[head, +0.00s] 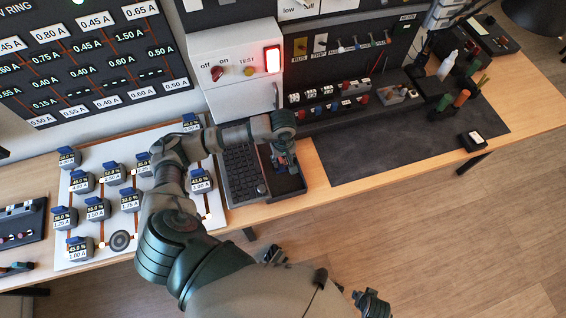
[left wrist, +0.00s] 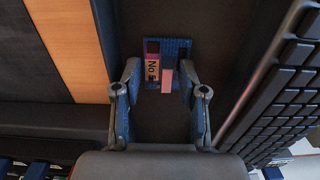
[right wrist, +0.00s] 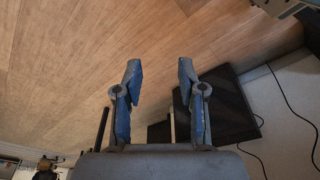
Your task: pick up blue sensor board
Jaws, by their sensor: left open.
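The blue sensor board (left wrist: 181,46) shows in the left wrist view, a small blue piece with a white "No" label and a pinkish strip on it. It lies in a dark tray (head: 292,193) beside the keyboard. My left gripper (head: 286,160) is over this tray, pointing down; its open fingers (left wrist: 160,70) stand on either side of the board's near part in the left wrist view. I cannot tell the height gap. In the head view the gripper mostly hides the board. My right gripper (right wrist: 160,70) is open and empty, with floor behind it.
A black keyboard (head: 240,172) borders the tray on the left. A white board with several blue-topped meters (head: 83,181) is further left. A dark mat (head: 400,150) lies right, with bare wood between. A white switch box (head: 240,68) stands behind, its red light lit.

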